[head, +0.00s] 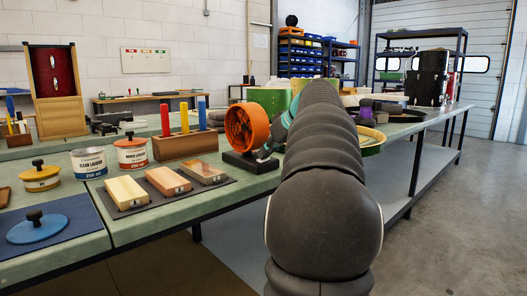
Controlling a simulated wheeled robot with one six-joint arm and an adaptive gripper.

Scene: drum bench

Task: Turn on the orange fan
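The orange fan (240,128) stands upright on a dark base (249,163) near the front edge of the green bench. It has a round orange housing, and its right side is partly hidden. My dark arm reaches from the bottom of the view toward it. My gripper (266,152) is at the fan's lower right, close above the base. Only a small grey and teal part of the gripper shows beside the arm. I cannot tell whether it touches the fan, or whether its fingers are open or shut. No switch is clear to see.
Left of the fan lie several wooden blocks on a dark mat (130,208). Behind them are a wooden holder (186,145) with coloured sticks and lacquer cans (89,163). A green drum shell (271,101) stands behind the fan. Open floor (455,215) lies to the right.

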